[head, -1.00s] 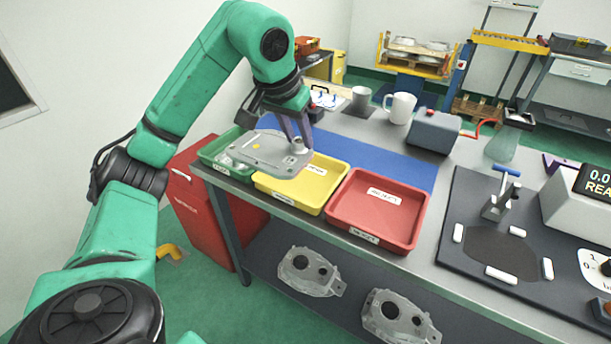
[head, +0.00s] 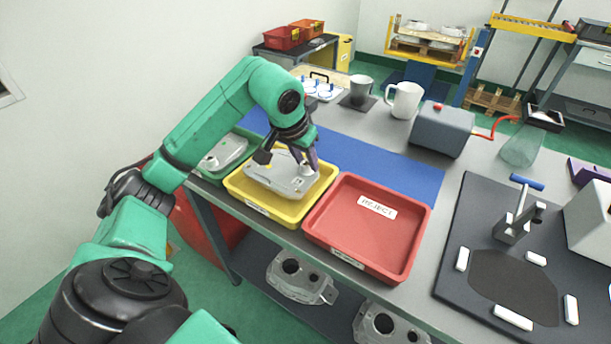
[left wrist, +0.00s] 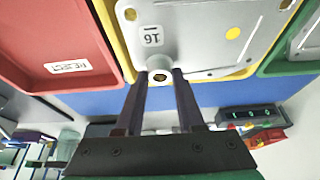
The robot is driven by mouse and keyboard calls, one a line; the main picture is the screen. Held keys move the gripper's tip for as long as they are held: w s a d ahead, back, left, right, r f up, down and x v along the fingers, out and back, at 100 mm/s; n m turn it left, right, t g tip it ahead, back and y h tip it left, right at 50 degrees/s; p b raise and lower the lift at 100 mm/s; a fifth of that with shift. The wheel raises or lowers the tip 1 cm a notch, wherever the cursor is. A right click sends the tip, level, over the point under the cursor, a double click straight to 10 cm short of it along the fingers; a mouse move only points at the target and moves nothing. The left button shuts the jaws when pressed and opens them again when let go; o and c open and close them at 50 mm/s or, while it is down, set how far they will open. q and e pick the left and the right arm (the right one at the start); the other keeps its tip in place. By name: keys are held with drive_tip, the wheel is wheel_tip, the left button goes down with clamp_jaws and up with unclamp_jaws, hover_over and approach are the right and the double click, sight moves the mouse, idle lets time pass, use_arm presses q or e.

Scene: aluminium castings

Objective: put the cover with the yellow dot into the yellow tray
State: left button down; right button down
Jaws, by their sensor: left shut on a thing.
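The grey metal cover (head: 280,176) lies level within the outline of the yellow tray (head: 236,190). I cannot tell whether it touches the tray floor. In the left wrist view the cover (left wrist: 195,45) shows a yellow dot and the number 16, with the yellow tray (left wrist: 118,40) around its edge. My right gripper is not in view.
A red tray (head: 338,242) labelled REJECT stands right of the yellow one. A green tray (head: 200,172) holding another cover (head: 224,153) stands left. Behind are a blue mat (head: 400,172), a grey cup (head: 360,90) and a white mug (head: 404,100). Castings (head: 300,278) lie on the shelf below.

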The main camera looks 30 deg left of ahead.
sight(303, 168)
use_arm(q)
drive_tip(key=f, duration=0.3)
drive_tip(key=shift+s+f, duration=0.2)
drive_tip(key=shift+f, duration=0.2)
drive_tip(key=shift+w, duration=0.1)
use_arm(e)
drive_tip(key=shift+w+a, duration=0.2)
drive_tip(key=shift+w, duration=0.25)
use_arm(q)
drive_tip(key=shift+f, duration=0.1)
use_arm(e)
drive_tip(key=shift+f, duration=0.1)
use_arm(q)
drive_tip(key=c, duration=0.5)
unclamp_jaws()
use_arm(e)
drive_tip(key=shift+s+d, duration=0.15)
use_arm(q)
drive_tip(key=shift+r, duration=0.25)
drive_tip(key=v, duration=1.1)
drive_tip(key=shift+s+d+r, duration=0.1)
drive_tip(key=shift+s+r, duration=0.15)
drive_tip(key=shift+s, duration=0.05)
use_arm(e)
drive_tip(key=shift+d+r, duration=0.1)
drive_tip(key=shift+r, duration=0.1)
